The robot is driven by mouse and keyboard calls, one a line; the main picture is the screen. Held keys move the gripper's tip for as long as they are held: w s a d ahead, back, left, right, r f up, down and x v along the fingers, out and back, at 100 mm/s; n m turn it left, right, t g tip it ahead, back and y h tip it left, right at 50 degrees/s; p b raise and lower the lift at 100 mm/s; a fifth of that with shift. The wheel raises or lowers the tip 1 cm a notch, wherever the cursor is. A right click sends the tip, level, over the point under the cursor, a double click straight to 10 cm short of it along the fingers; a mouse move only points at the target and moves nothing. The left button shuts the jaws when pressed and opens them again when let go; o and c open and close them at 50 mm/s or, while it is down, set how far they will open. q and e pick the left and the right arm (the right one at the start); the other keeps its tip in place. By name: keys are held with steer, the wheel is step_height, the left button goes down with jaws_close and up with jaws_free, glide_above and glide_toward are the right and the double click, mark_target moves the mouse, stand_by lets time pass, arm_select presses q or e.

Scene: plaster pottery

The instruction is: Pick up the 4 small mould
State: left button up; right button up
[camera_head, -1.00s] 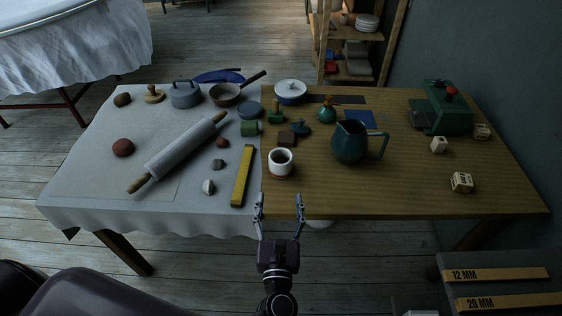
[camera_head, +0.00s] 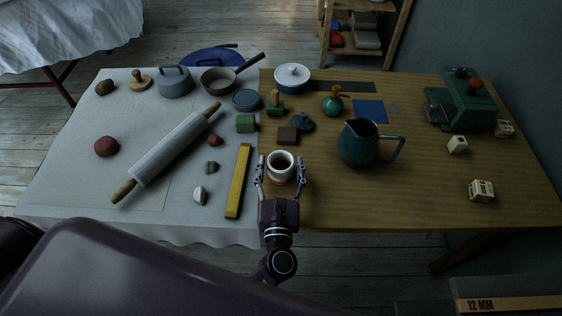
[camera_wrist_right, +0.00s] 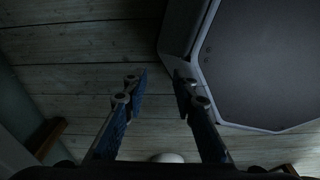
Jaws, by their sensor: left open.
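Several small pale block-shaped pieces with dark markings, which may be the moulds, stand on the right of the table: one near the front (camera_head: 481,191), one behind it (camera_head: 457,145) and one by the green machine (camera_head: 503,128). Their markings are too small to read. My left gripper (camera_head: 281,163) is open at the front middle of the table, its fingers on either side of a white cup (camera_head: 281,175) with dark contents. I cannot tell whether they touch it. My right gripper (camera_wrist_right: 159,82) is open and empty over the floor in the right wrist view.
A teal jug (camera_head: 357,144) stands right of the cup and a yellow bar (camera_head: 238,181) lies left of it. A rolling pin (camera_head: 167,154) lies on the white cloth. A green machine (camera_head: 470,105) stands back right. The front right tabletop is largely clear.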

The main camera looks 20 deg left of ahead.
mark_target(281, 152)
arm_select(q)
steer(key=x, duration=0.3)
steer(key=shift+w+r, duration=0.1)
steer(key=shift+r, duration=0.05)
steer(key=shift+p+x, duration=0.4)
steer(key=shift+x, duration=0.85)
steer(key=shift+w+a, duration=0.1)
steer(key=shift+w, duration=0.35)
steer(key=c, duration=1.6)
arm_select(e)
steer(key=shift+s+d+r, duration=0.3)
steer(key=shift+s+r, duration=0.2)
steer(key=shift+s, duration=0.1)
